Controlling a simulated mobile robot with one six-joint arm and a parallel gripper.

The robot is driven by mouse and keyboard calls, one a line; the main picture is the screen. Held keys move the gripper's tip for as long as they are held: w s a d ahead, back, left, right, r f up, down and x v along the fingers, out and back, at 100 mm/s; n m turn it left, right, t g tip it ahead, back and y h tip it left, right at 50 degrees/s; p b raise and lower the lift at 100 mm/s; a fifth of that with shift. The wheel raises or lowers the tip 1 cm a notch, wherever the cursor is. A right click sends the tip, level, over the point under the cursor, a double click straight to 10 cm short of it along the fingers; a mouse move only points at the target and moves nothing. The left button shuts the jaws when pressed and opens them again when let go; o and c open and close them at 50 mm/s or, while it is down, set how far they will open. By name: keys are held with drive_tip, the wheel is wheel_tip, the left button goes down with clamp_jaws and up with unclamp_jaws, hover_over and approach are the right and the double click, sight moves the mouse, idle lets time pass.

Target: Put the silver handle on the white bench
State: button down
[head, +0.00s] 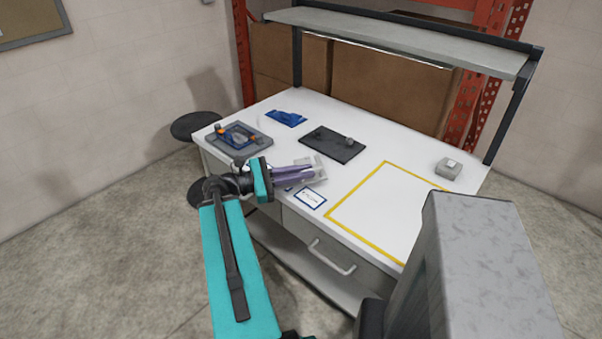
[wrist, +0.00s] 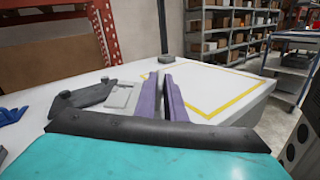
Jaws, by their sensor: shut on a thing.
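My gripper (head: 318,171) reaches over the front of the white bench (head: 274,172) from the left. Its purple fingers, also in the wrist view (wrist: 163,90), are shut. A pale grey piece (head: 316,160) shows at the fingertips in the head view. In the wrist view the pale grey piece (wrist: 120,97) shows beside the left finger. The fingers hide part of it, and I cannot tell its full shape or whether it touches the bench. A silver bar handle (head: 332,257) is on the drawer front below the bench top.
A grey tray with a blue frame (head: 256,145), a blue part (head: 287,117) and a dark plate with a knob (head: 333,146) lie on the bench. A small grey block (head: 449,168) is at the right. The yellow-outlined area (head: 383,200) is clear. A shelf (head: 400,37) overhangs the back.

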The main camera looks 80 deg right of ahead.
drive_tip(key=w+a+n+t+h, duration=0.3)
drive_tip(key=w, duration=0.7)
drive_tip(key=w+a+f+n+t+h, duration=0.1)
drive_tip(key=w+a+n+t+h, duration=0.2)
drive_tip(key=w, duration=0.7)
drive_tip(key=w+a+n+t+h, duration=0.2)
drive_tip(key=w+a+t, duration=0.15)
drive_tip(key=w, duration=0.65)
drive_tip(key=w+a+f+n+t+h, duration=0.1)
drive_tip(key=w+a+n+t, duration=0.45)
drive_tip(key=w+a, duration=0.95)
drive_tip(key=w+a+n+t+y, duration=0.1)
drive_tip(key=w+a+n+t, duration=0.1)
drive_tip(key=a, duration=0.8)
drive_tip(key=w+a+f+n+t+y, duration=0.1)
drive_tip(key=w+a+t, duration=0.4)
drive_tip(key=a, duration=0.5)
drive_tip(key=w+a+n+t+y, duration=0.1)
drive_tip(key=w+a+n+t, duration=0.2)
drive_tip(key=a, duration=0.7)
drive_tip(key=shift+w+a+f+t+y, duration=0.35)
drive_tip(key=shift+w+t+y, duration=0.1)
drive_tip(key=shift+t, duration=0.65)
drive_tip(key=shift+d, duration=0.1)
